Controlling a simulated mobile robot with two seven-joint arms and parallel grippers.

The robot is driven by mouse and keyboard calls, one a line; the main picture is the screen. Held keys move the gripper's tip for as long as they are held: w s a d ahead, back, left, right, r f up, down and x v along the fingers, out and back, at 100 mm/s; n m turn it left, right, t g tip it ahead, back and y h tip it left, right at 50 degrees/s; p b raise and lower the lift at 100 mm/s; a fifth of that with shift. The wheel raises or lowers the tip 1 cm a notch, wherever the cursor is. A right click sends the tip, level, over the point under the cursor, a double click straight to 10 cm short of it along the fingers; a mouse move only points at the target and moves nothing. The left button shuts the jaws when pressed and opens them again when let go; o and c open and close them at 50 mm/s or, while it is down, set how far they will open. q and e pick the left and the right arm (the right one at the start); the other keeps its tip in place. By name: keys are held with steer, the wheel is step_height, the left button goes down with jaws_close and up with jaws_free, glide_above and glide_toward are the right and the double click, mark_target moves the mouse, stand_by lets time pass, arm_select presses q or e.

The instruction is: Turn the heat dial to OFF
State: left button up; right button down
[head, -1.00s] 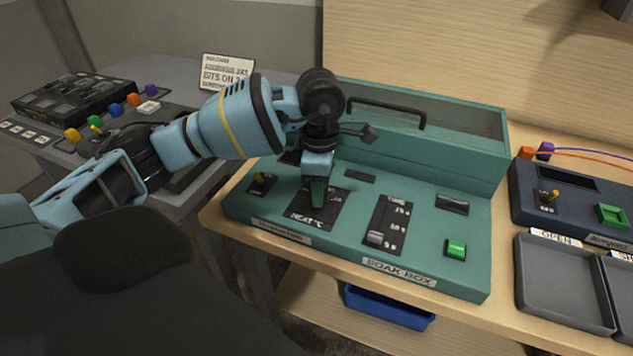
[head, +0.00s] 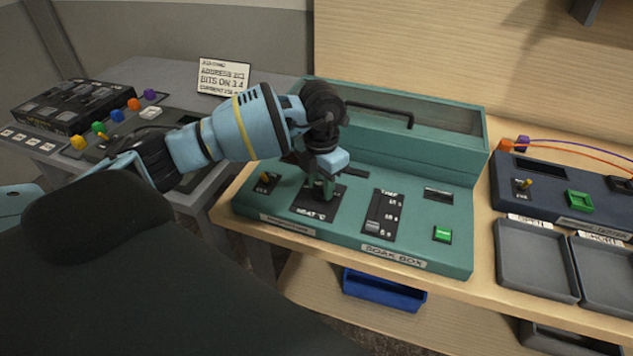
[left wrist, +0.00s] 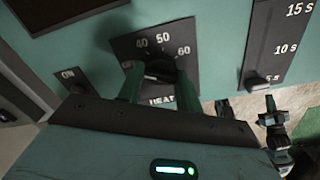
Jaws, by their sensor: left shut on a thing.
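The heat dial (left wrist: 161,68) is a dark knob on a black plate marked 40, 50, 60 and HEAT in the left wrist view. In the head view its plate (head: 312,211) is on the left half of the teal soak box (head: 420,257). My left gripper (head: 322,190) points down over this plate. Its green fingers (left wrist: 160,85) are on either side of the dial and shut on it. The fingers hide much of the dial, and I cannot read where it points. My right gripper is not in view.
A toggle switch (head: 266,179) marked ON is left of the heat plate. A timer slider (head: 373,226) and a green button (head: 443,234) are to its right. The lidded back (head: 420,145) of the box rises behind. Grey trays (head: 536,260) stand at the right.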

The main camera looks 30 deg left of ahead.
mark_target(320, 186)
arm_select(q)
steer(key=shift+n, duration=0.6)
steer(key=o, duration=1)
steer(key=shift+r, duration=0.15)
step_height(320, 186, up, 8)
steer(key=shift+f, duration=0.2)
